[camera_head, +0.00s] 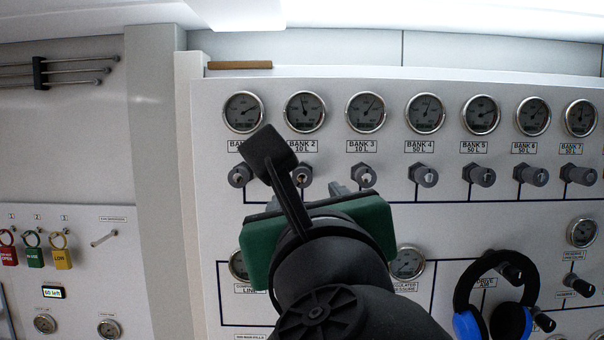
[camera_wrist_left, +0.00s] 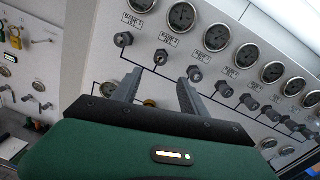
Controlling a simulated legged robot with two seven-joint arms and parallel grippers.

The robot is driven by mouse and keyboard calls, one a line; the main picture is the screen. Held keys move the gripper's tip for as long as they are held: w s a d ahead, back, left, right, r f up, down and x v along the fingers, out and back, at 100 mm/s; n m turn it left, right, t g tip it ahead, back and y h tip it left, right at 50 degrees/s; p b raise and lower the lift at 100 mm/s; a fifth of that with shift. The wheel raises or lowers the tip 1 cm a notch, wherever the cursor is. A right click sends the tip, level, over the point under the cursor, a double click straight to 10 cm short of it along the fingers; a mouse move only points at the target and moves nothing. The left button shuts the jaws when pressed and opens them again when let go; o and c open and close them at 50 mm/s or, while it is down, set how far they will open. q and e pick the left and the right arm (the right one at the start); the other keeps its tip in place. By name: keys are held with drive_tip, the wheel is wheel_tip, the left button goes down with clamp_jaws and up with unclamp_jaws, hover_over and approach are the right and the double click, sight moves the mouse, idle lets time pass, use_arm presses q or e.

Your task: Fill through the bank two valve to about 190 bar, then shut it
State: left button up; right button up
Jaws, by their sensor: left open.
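The bank two valve (camera_head: 301,176) is a grey knob under the BANK 2 label and its round gauge (camera_head: 305,112). The gauge needle points up and slightly left; its figures are too small to read. My left gripper (camera_head: 345,190) is open and empty in front of the panel, its green body hiding part of the lower panel. In the wrist view the bank two valve (camera_wrist_left: 161,57) shows beyond and between the spread fingertips (camera_wrist_left: 158,78), apart from them. The bank three valve (camera_wrist_left: 195,73) is close beyond the right fingertip. My right gripper is not in view.
More valves, such as bank four's (camera_head: 425,176), stand in a row to the right beneath gauges. Blue and black ear defenders (camera_head: 490,315) hang at the lower right. Coloured tags (camera_head: 34,250) hang on the left wall. A brown strip (camera_head: 240,65) lies on the panel's top edge.

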sight(302, 177)
use_arm(q)
drive_tip(key=w+p, duration=0.2)
drive_tip(key=w, duration=0.2)
drive_tip(key=w+p, duration=0.2)
drive_tip(key=w, duration=0.3)
drive_tip(key=w+p, duration=0.2)
drive_tip(key=w, duration=0.3)
drive_tip(key=shift+w+a, duration=0.2)
drive_tip(key=shift+a, duration=0.15)
drive_tip(key=shift+s, duration=0.1)
drive_tip(key=shift+d, duration=0.15)
drive_tip(key=c, duration=0.5)
clamp_jaws()
